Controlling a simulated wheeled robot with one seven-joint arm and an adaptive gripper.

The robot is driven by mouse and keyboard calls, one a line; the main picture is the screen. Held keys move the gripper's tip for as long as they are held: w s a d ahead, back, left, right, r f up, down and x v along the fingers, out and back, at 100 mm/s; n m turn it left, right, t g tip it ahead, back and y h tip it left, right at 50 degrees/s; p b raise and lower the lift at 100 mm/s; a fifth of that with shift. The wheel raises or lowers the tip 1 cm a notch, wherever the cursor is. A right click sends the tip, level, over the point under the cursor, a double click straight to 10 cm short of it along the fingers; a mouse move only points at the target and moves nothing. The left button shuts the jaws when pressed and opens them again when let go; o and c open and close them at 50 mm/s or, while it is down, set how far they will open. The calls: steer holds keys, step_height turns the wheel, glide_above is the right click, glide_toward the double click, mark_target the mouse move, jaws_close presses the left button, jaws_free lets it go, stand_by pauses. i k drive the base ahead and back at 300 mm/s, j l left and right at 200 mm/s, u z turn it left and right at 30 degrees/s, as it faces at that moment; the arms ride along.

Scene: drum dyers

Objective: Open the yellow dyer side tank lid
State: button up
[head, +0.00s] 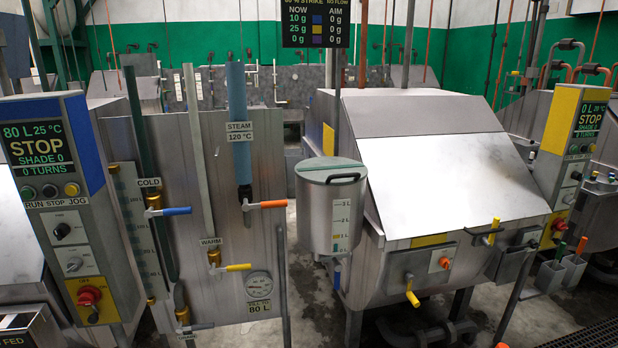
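The yellow dyer (445,170) is the large steel machine right of centre, with a sloped front panel and yellow patches. Its side tank (331,215) is a steel cylinder on the dyer's left side, with a level scale marked in litres on its front. The tank's round lid (318,172) lies flat on top and looks shut. A dark bar handle (343,178) sits at the lid's front right, and a greenish strip crosses the lid. A blue-handled valve (337,278) is below the tank. My gripper is not in this view.
A steel panel (235,290) with coloured valve handles stands left of the tank, with a dark gap of floor between. An orange lever (273,204) points towards the tank. A vertical pipe (338,110) rises just behind the lid. A display (314,23) hangs above.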

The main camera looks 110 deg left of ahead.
mark_target(322, 171)
steer(key=u, duration=3.4)
